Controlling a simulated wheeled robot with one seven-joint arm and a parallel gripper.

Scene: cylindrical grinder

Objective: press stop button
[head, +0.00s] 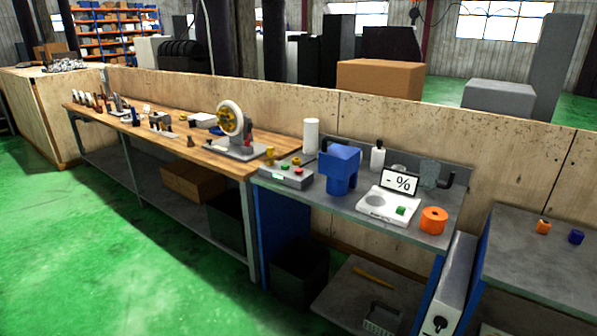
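A grey control box (287,177) sits at the left front corner of the grey workbench, with small coloured buttons on top. One of them looks like a red button (299,170); any label is too small to read. My gripper and arm are not in view.
A white device (387,209) with a green button and a "%" display (400,181) stands on the grey bench. A blue container (340,170) and an orange roll (433,220) are nearby. A long wooden workbench (190,145) adjoins on the left. The green floor (110,260) in front is clear.

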